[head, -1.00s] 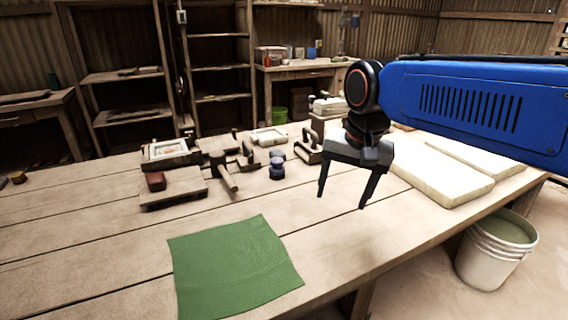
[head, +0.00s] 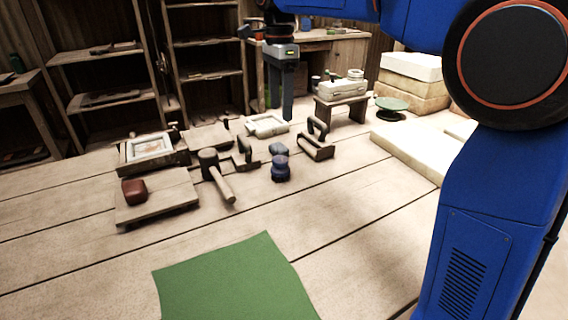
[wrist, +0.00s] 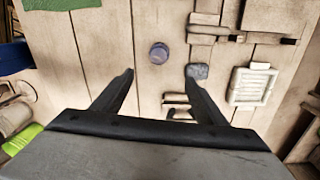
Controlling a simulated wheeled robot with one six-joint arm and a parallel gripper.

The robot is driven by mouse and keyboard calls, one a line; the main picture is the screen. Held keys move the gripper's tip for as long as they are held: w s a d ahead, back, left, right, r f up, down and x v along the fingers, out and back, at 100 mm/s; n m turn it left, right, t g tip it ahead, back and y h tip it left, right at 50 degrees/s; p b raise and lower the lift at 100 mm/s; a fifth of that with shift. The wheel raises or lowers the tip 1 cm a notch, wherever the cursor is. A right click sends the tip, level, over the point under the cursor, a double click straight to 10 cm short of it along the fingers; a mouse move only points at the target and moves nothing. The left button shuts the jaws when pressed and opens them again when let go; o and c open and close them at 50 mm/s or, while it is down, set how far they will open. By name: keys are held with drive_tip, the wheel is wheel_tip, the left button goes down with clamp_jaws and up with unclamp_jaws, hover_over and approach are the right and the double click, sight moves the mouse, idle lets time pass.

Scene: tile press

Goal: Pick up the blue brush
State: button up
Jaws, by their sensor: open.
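The blue brush (head: 281,168) stands on the wooden table as a short, round, dark-blue thing, right of a mallet. In the wrist view it shows from above as a round blue-purple top (wrist: 159,53), just past the fingertips and between their lines. My gripper (head: 279,112) hangs pointing down, above and behind the brush in the head view. In the wrist view the two fingers of my gripper (wrist: 160,75) are spread wide with nothing between them. A grey-blue lump (head: 278,149) sits close behind the brush; it also shows by the right fingertip in the wrist view (wrist: 197,71).
A wooden mallet (head: 225,187) and a board (head: 170,199) with a red block (head: 134,190) lie left of the brush. A handled tool (head: 317,148) stands at its right. A green cloth (head: 235,285) lies in front; bare planks lie between cloth and brush.

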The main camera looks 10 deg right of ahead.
approach(280, 158)
drive_tip(key=f, duration=0.5)
drive_tip(key=shift+w+d+f, duration=0.25)
drive_tip(key=shift+w+f, duration=0.05)
drive_tip(key=f, duration=0.2)
drive_tip(key=s+f, duration=0.1)
drive_tip(key=f, duration=0.1)
drive_tip(key=shift+a+f, duration=0.1)
drive_tip(key=shift+a, duration=0.1)
drive_tip(key=shift+f, duration=0.55)
drive_tip(key=c, duration=1.1)
